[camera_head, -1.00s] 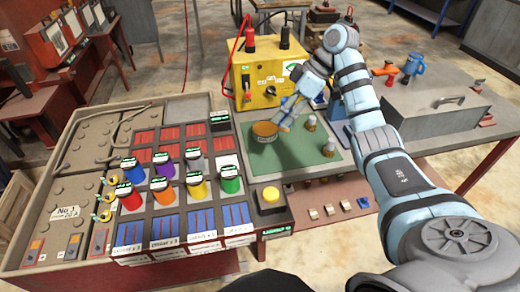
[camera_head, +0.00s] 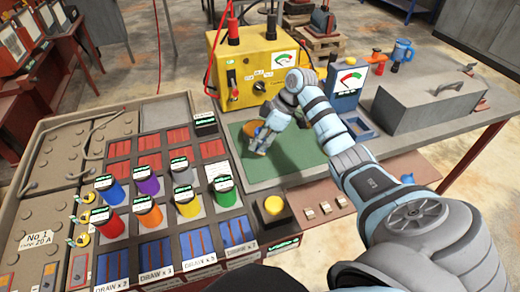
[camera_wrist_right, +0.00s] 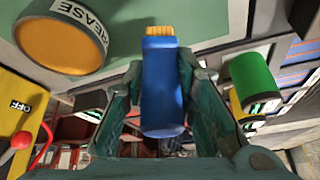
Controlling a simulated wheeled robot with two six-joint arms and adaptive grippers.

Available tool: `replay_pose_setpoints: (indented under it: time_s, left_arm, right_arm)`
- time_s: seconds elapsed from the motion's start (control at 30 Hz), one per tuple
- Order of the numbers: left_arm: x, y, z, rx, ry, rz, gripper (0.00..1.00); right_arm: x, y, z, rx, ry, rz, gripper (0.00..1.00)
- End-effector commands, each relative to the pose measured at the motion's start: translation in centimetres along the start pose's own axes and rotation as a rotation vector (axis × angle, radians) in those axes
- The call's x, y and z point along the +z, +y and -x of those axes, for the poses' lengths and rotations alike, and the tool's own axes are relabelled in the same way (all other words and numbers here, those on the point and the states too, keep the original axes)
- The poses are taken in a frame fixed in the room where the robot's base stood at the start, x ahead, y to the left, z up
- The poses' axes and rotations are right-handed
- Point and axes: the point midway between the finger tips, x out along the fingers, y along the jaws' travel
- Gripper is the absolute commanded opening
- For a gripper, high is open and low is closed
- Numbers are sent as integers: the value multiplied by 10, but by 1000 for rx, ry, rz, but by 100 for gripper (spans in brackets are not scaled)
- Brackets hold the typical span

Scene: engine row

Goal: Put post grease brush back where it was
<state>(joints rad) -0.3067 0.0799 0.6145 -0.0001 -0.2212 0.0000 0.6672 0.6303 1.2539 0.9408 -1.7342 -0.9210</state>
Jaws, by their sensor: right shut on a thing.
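The post grease brush (camera_wrist_right: 162,85) has a blue handle and short yellow bristles. It shows between the fingers of my right gripper in the right wrist view (camera_wrist_right: 160,75), and the gripper is shut on it. In the head view my right gripper (camera_head: 258,140) is low over the green mat (camera_head: 300,160), just in front of the grease tin (camera_head: 249,128). The tin, with its amber top and a label reading "GREASE", also shows at the upper left of the wrist view (camera_wrist_right: 62,45). I cannot tell whether the brush touches the mat. My left gripper is out of view.
A yellow box (camera_head: 255,75) with a gauge stands behind the mat. Several coloured cylinders, such as a green one (camera_head: 224,190), stand to the left. A yellow button (camera_head: 273,205) is in front. A grey metal box (camera_head: 430,105) stands at the right.

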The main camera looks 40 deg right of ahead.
Motion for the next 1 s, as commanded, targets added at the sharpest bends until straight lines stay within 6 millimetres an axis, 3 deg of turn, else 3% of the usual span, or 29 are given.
replay_pose_setpoints:
  time_s: [0.2, 0.5, 0.53, 0.63, 1.0]
  left_arm:
    - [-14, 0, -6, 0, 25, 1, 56]
    - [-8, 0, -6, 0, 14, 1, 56]
    - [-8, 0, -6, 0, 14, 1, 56]
    - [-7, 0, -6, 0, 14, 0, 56]
    - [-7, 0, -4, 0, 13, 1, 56]
  right_arm:
    - [18, 0, -34, -1, 0, -3, 0]
    - [19, 1, -35, 0, 0, -2, 0]
    - [19, 1, -35, 0, 0, -2, 30]
    - [19, 1, -35, 0, 0, -2, 46]
    - [17, 1, -27, 2, 0, -2, 46]
